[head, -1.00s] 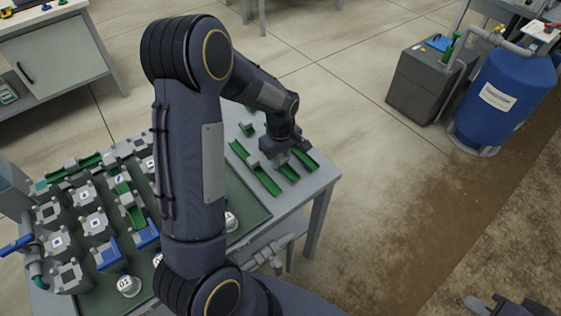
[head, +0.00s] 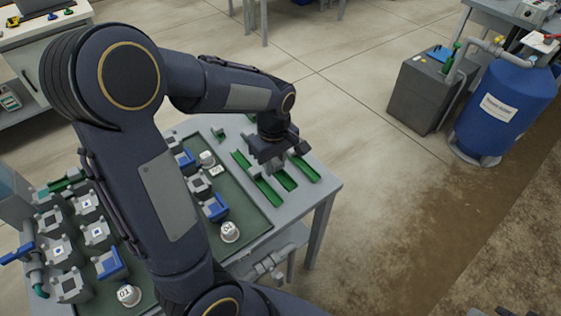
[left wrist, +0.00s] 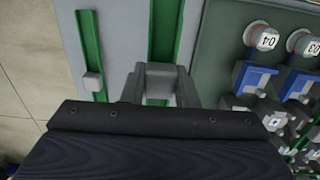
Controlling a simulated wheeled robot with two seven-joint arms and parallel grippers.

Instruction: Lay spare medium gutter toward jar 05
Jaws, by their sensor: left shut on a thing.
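Several green gutters lie side by side on the right end of the table. My left gripper (head: 274,166) is over them with its jaws pointing down. In the left wrist view its fingers (left wrist: 160,92) are shut on the grey grip block (left wrist: 160,78) of a green gutter (left wrist: 167,25). I cannot tell whether this gutter is clear of the table. Another gutter (left wrist: 90,45) with a grey block lies beside it, to the left in that view. A gutter (head: 304,168) shows right of my gripper in the head view. I cannot read a jar marked 05. My right gripper is out of view.
The dark green tray (head: 252,222) holds grey and blue blocks and white-lidded jars, one marked 01 (head: 128,295). Jar 04 (left wrist: 262,37) and jar 03 (left wrist: 305,45) show in the wrist view. My left arm hides part of the tray. A blue tank (head: 510,110) stands apart on the floor.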

